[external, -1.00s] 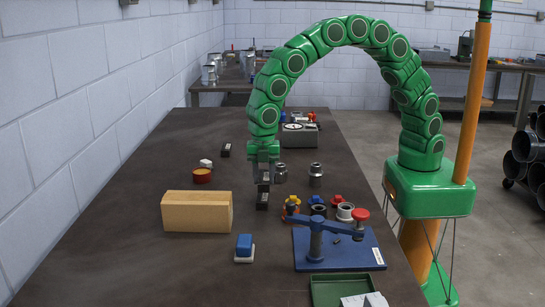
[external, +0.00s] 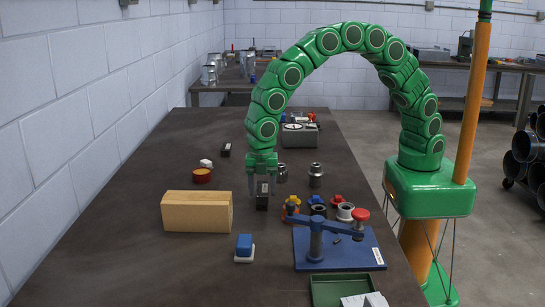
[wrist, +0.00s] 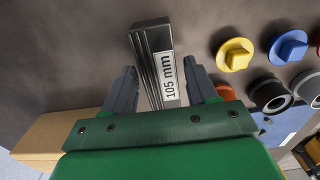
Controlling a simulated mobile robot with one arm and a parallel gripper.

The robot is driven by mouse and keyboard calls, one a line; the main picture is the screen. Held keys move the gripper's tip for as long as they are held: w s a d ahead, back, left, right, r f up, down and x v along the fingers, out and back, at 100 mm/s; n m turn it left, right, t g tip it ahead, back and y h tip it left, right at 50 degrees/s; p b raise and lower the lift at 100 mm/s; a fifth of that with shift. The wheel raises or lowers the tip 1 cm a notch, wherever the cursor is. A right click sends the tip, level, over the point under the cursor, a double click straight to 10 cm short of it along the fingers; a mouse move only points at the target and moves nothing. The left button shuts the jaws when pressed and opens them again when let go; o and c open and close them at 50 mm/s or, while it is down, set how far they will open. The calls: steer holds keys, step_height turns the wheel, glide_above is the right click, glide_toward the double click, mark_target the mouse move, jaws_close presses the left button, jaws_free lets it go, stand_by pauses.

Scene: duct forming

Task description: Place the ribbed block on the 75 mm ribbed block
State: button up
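The 105 mm ribbed block (wrist: 150,60) is dark, with a white size label, and lies between the fingers of my gripper (wrist: 160,85) in the wrist view. Small gaps show between the fingers and the block, so the gripper is open around it. In the external view my gripper (external: 263,190) points down behind the tan block, low over the bench, with a dark block (external: 262,203) at its fingertips. I cannot read a 75 mm label. Whether the 105 mm block rests on another block is not clear. Another dark block (external: 224,150) lies further back on the bench.
A tan wooden block (external: 197,212) stands left of the gripper. A blue clamp fixture (external: 316,240), colored knobs and black sockets stand close on the right. A blue-topped piece (external: 244,245) lies in front. The bench's left side is mostly clear.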

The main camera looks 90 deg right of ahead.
mark_target(262, 188)
steer(key=shift+o, duration=0.3)
steer(key=shift+r, duration=0.15)
step_height(262, 188, up, 11)
steer(key=s+d+r+m, duration=0.4)
steer(key=s+d+r, duration=0.3)
steer(key=s+d, duration=0.2)
steer(key=s+d+m, duration=0.4)
steer(key=s+d, duration=0.1)
steer(key=s, duration=0.6)
steer(key=s+d+m+g, duration=0.1)
steer(key=s+d+m, duration=0.4)
steer(key=s, duration=0.6)
steer(key=s+d+m, duration=0.5)
steer(key=s+d, duration=0.1)
steer(key=s, duration=0.5)
steer(key=shift+s+r+g, duration=0.25)
steer(key=shift+r+g, duration=0.15)
